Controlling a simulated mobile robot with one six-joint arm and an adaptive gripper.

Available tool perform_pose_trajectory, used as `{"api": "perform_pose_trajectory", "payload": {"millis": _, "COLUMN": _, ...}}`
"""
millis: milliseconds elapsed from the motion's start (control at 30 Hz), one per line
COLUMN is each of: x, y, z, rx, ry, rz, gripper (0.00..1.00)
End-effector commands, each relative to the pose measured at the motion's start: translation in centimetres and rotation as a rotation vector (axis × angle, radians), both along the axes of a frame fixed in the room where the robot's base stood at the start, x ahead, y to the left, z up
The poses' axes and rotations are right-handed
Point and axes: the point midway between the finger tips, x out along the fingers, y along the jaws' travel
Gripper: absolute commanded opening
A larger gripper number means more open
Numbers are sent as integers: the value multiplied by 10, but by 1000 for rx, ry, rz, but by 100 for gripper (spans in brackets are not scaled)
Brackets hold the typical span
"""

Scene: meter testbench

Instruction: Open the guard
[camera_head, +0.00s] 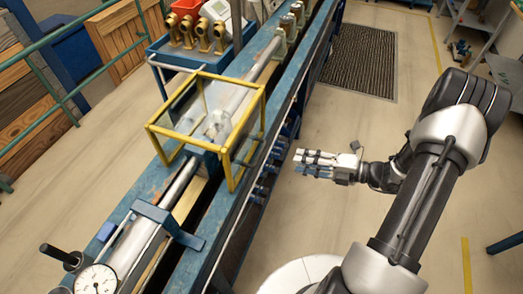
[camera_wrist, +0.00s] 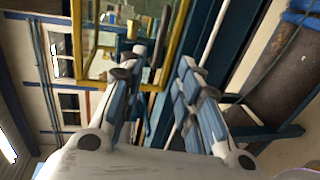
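The guard (camera_head: 234,153) is a box of clear panels in a yellow frame. In the head view it sits over the pipe line on the blue bench and looks closed. Its yellow frame also shows at the top of the wrist view (camera_wrist: 170,58), beyond the fingers. My gripper (camera_head: 302,163) is to the right of the guard, over the floor beside the bench, with a clear gap between them. In the wrist view its fingers (camera_wrist: 164,68) are apart with nothing between them. No handle on the guard can be made out.
The blue bench (camera_head: 268,112) runs diagonally with a pipe along it. A dial gauge (camera_head: 95,280) is at its near end. A blue cart (camera_head: 183,55) with brass-coloured meters stands behind it. A dark mat (camera_head: 361,60) lies on the floor. The floor right of the bench is largely clear.

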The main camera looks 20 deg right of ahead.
Motion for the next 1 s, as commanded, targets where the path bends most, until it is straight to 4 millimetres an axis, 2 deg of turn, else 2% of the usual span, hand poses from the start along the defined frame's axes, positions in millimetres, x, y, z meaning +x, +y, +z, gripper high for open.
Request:
{"api": "perform_pose_trajectory", "payload": {"millis": 400, "x": 52, "y": 75, "z": -21, "rx": -2, "ry": -1, "rz": 9, "gripper": 31}}
{"api": "perform_pose_trajectory", "payload": {"millis": 600, "x": 73, "y": 103, "z": -28, "rx": -2, "ry": -2, "rz": 7, "gripper": 31}}
{"api": "perform_pose_trajectory", "payload": {"millis": 800, "x": 84, "y": 117, "z": -31, "rx": -3, "ry": -1, "rz": 4, "gripper": 31}}
{"api": "perform_pose_trajectory", "payload": {"millis": 1000, "x": 87, "y": 120, "z": -31, "rx": -3, "ry": -1, "rz": 3, "gripper": 31}}
